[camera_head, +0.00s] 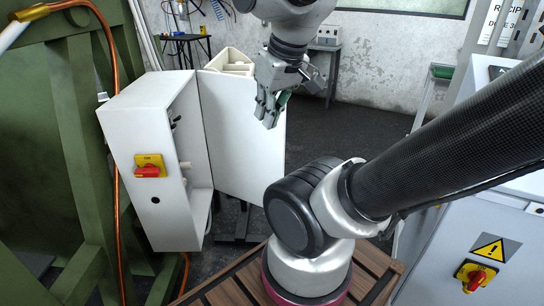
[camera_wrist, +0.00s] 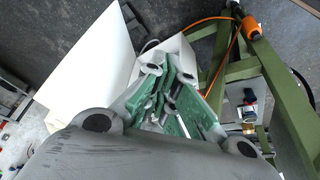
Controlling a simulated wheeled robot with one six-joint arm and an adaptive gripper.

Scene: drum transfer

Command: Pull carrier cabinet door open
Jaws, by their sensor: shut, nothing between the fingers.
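The white carrier cabinet (camera_head: 135,160) stands at the left in the head view, with a red and yellow switch (camera_head: 150,166) on its side. Its door (camera_head: 240,150) is swung wide open to the right, so the inside shows. My gripper (camera_head: 268,112) is shut and empty in front of the door's upper right part; I cannot tell whether it touches the door. In the wrist view the door is a white panel (camera_wrist: 88,62) left of my gripper's green-padded fingers (camera_wrist: 172,85). Part of the cabinet (camera_wrist: 178,48) shows behind the fingers, which hide much of it.
A green steel frame (camera_head: 60,130) with an orange cable (camera_head: 116,150) stands close on the cabinet's left. A grey cabinet with a warning sign (camera_head: 496,247) stands at the right. Dark open floor (camera_head: 350,130) lies right of the door. A wooden slatted surface (camera_head: 235,290) is in front.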

